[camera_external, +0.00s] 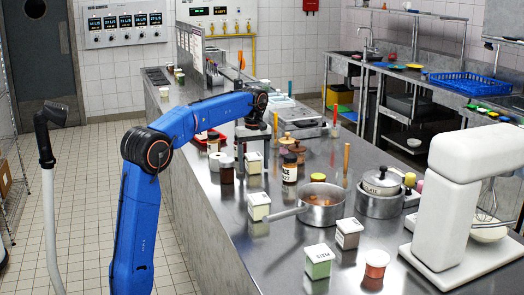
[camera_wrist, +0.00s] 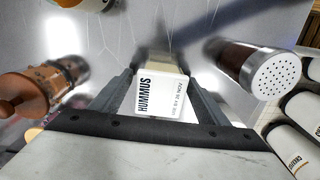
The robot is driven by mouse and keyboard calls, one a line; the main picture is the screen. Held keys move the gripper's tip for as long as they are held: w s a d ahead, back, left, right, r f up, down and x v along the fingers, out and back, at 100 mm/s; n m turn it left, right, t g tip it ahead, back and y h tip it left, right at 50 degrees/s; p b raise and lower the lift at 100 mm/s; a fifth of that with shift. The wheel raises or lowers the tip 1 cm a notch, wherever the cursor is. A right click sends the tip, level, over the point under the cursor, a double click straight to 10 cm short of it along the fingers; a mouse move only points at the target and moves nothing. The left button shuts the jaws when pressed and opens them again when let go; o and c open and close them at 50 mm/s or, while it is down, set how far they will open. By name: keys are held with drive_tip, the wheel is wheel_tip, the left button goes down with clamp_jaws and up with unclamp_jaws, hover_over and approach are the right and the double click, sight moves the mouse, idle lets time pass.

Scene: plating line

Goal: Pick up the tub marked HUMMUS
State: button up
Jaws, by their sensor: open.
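The HUMMUS tub (camera_wrist: 163,95) is a small pale tub with a white lid; its label reads clearly in the wrist view. In the external view, a white-lidded tub (camera_external: 254,161) directly below my gripper appears to be the same one, though its label is not readable there. My gripper (camera_wrist: 158,92) is open, with one finger on each side of the tub in the wrist view. In the external view my gripper (camera_external: 254,148) points down at the tub. I cannot tell whether the fingers touch it.
A brown shaker (camera_external: 227,171) stands close by; in the wrist view its perforated lid (camera_wrist: 272,76) is right of the fingers. A wooden mill (camera_wrist: 25,98) is at left there. Other tubs, a pot (camera_external: 321,212) and a white mixer (camera_external: 459,205) share the counter.

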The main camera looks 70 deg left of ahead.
drive_tip(key=shift+c, duration=0.4)
drive_tip(key=c, duration=1.2)
drive_tip(key=shift+r, duration=0.15)
